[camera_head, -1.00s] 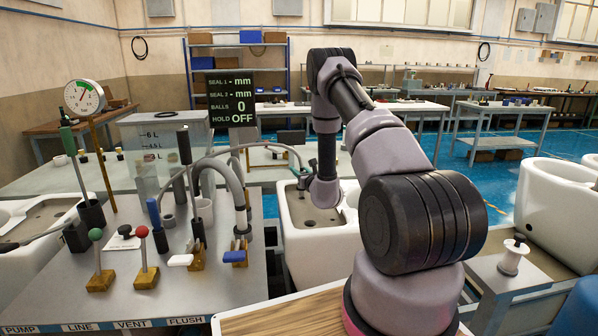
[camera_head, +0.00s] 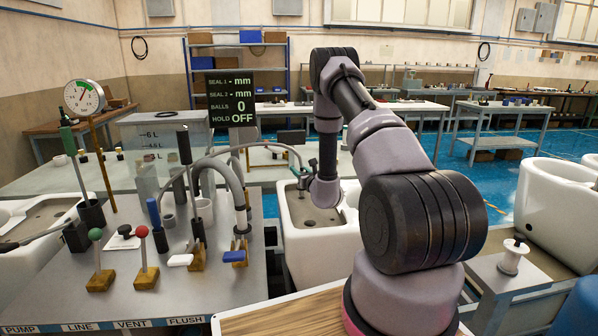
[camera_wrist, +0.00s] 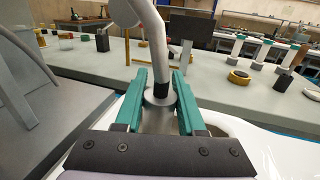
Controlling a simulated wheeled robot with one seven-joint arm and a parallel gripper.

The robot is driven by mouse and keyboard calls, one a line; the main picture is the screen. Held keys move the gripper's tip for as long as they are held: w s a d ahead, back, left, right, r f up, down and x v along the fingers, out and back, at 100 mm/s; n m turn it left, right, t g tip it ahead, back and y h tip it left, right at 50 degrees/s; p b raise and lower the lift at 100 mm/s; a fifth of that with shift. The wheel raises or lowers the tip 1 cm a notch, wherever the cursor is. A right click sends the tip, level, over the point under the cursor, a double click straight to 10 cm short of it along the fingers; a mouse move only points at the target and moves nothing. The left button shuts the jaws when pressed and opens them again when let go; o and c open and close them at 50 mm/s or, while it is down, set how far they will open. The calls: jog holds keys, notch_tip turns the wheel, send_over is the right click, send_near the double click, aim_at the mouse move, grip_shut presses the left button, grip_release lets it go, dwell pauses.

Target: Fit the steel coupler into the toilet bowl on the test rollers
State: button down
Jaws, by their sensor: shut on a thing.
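The steel coupler (camera_wrist: 158,112) is a grey metal piece with a wide flange, on the end of a grey hose (camera_wrist: 156,50). My gripper (camera_wrist: 160,82) is shut on it, one teal finger on each side. The white toilet bowl (camera_head: 318,248) stands beyond the wooden board in the head view, and my gripper is above its back part. The bowl's white rim (camera_wrist: 275,150) shows at the lower right of the wrist view, with part of an opening behind the right finger. The coupler's lower end is hidden, so I cannot tell whether it touches the bowl.
A grey panel (camera_head: 140,270) with levers, hoses and a gauge (camera_head: 84,97) stands at left. The display (camera_head: 231,99) reads balls 0 and hold OFF. Other white bowls (camera_head: 558,205) stand at right. A grey bench (camera_wrist: 215,85) with small parts lies behind the coupler.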

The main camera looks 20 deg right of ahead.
jog(key=shift+f, duration=2.05)
jog(key=shift+c, duration=2.1)
grip_release()
notch_tip(320, 180, up, 10)
